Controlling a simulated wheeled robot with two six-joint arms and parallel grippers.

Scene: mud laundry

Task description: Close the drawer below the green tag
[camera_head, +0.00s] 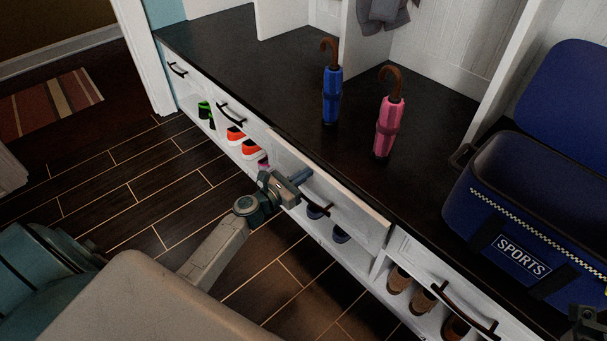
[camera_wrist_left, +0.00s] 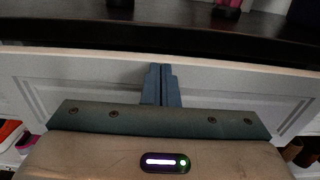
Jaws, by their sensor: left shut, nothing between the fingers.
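One white drawer (camera_head: 362,220) under the dark bench top stands partly out, its front proud of the drawers on either side. Its white panelled front also fills the left wrist view (camera_wrist_left: 245,92). I see no green tag. A dark part at the lower right corner seems to be my right gripper (camera_head: 585,322); its jaws are unclear.
Other drawers with dark handles (camera_head: 231,114) look shut. Shoes (camera_head: 236,135) sit in cubbies below. A blue umbrella (camera_head: 332,95), a pink umbrella (camera_head: 388,125) and an open blue sports bag (camera_head: 520,215) stand on the bench top (camera_head: 270,75). The wood floor (camera_head: 130,190) is clear.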

